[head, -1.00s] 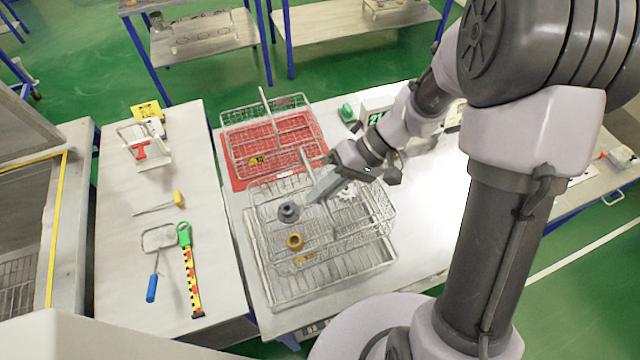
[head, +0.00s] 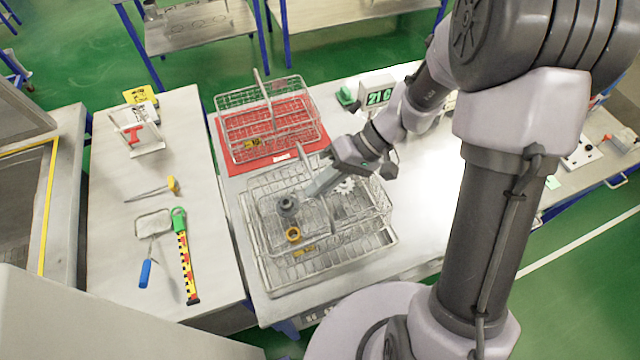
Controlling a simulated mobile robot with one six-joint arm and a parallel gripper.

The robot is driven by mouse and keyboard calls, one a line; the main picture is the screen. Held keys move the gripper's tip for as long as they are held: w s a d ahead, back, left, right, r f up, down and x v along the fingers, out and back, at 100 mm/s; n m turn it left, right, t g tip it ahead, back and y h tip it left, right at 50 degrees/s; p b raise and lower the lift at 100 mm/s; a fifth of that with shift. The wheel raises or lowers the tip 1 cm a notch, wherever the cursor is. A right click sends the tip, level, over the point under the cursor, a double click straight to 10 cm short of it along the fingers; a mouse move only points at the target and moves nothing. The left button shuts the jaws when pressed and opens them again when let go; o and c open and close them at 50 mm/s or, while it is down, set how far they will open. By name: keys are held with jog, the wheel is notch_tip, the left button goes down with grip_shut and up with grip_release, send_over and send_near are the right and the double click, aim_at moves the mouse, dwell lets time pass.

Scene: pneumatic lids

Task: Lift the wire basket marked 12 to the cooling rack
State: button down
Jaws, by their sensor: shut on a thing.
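A wire basket (head: 375,207) with a centre divider is at the near part of the table. It holds a grey round part (head: 287,203), a yellow ring (head: 293,234) and a white gear (head: 345,185). A yellow tag (head: 303,253) is at its near side; its number is too small to read. My gripper (head: 312,190) is shut on the basket's divider at the top. The basket is over a wire rack (head: 282,287), likely the cooling rack. I cannot tell whether they touch. A second wire basket (head: 225,103) with a yellow tag (head: 252,143) stands on a red mat (head: 235,172).
A display (head: 379,97) and a green object (head: 345,96) stand behind the basket. The left table (head: 115,260) holds a white holder, hand tools and a striped ruler (head: 187,265). The table right of the basket is clear except for my arm.

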jog(key=c, duration=1.5)
grip_release()
jog(key=shift+o, duration=0.2)
jog(key=shift+d, duration=0.1)
jog(key=p+v, duration=0.3)
jog(key=v, duration=1.5)
notch_tip(320, 180, up, 12)
jog(key=p, duration=1)
jog(key=shift+a, duration=0.3)
jog(key=shift+f, duration=0.2)
